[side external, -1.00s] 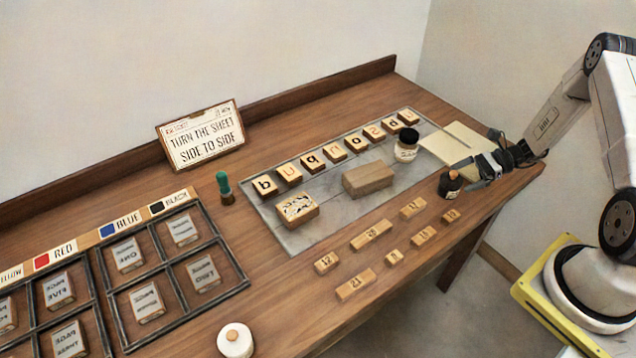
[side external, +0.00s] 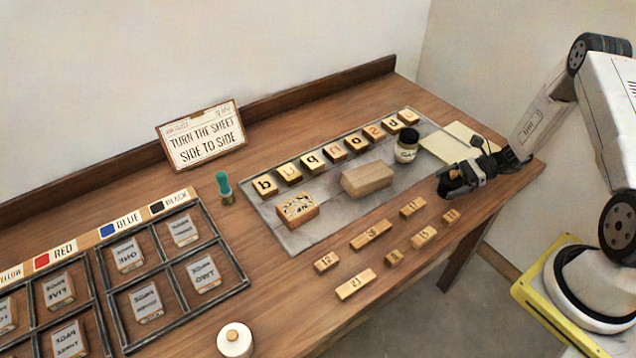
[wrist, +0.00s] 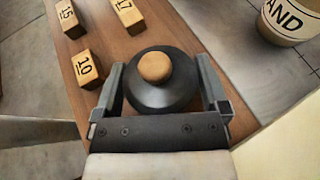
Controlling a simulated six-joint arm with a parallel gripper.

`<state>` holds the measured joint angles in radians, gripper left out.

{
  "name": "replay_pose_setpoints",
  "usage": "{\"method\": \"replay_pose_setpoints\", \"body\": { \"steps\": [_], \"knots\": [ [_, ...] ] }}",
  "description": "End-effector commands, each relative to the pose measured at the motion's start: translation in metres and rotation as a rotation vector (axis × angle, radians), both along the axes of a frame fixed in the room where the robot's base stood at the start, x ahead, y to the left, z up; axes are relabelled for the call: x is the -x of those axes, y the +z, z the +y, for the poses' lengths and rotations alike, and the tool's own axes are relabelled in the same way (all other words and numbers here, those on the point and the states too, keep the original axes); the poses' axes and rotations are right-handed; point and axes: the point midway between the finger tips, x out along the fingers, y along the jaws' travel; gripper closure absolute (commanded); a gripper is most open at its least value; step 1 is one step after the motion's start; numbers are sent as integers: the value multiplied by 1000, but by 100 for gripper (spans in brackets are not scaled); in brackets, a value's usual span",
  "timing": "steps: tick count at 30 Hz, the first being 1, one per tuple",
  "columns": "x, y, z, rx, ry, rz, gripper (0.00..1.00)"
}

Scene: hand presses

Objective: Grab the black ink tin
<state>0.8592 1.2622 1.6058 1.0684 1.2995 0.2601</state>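The black ink tin (wrist: 165,95) is round and dark, with a pale wooden knob on top. In the wrist view it sits between the two fingers of my gripper (wrist: 161,80), one finger on each side. The fingers stand wide apart and very close to the tin's sides; I cannot tell whether they touch it. In the side view my gripper (side external: 453,180) is low over the table's right end and mostly hides the tin.
A sand jar (side external: 406,146) with a black lid stands near my gripper, also in the wrist view (wrist: 290,18). Small numbered blocks (side external: 423,237) lie in front. A pale sheet stack (side external: 455,143) lies behind. A wooden block (side external: 367,179) rests on the grey slab (side external: 335,220).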

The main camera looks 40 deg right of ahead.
Motion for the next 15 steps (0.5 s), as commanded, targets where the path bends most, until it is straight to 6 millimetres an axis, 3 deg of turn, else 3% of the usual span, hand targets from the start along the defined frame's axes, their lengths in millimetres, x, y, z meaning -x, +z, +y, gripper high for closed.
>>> {"method": "replay_pose_setpoints", "body": {
  "steps": [1, 8, 15],
  "knots": [
    [0, 0, 0, 0, 0, 0, 25],
    [0, 0, 0, 0, 0, 0, 98],
    [0, 1, 0, -1, 0, -1, 99]
  ]
}}
